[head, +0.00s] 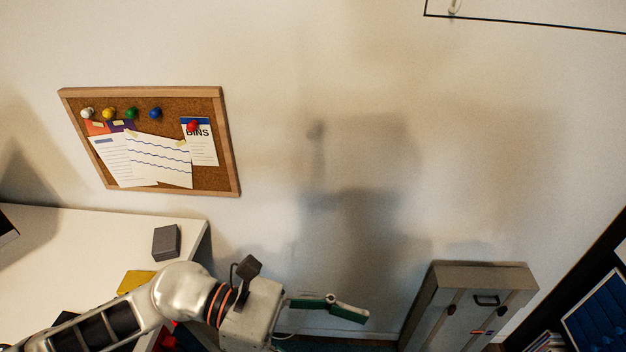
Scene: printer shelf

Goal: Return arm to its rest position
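My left arm comes in from the lower left, over the corner of a white table (80,235). Its gripper (362,315) points to the right, past the table's right edge, in front of the wall. The green-padded finger parts show edge-on, and one finger seems to cover the other, so how far apart they are is unclear. No object shows at the fingertips. My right arm and gripper are out of view.
A dark grey block (166,242) and a yellow object (135,281) lie on the table near the arm. A grey cabinet (465,305) stands right of the gripper, with a gap between. A cork board (215,150) hangs on the wall above the table.

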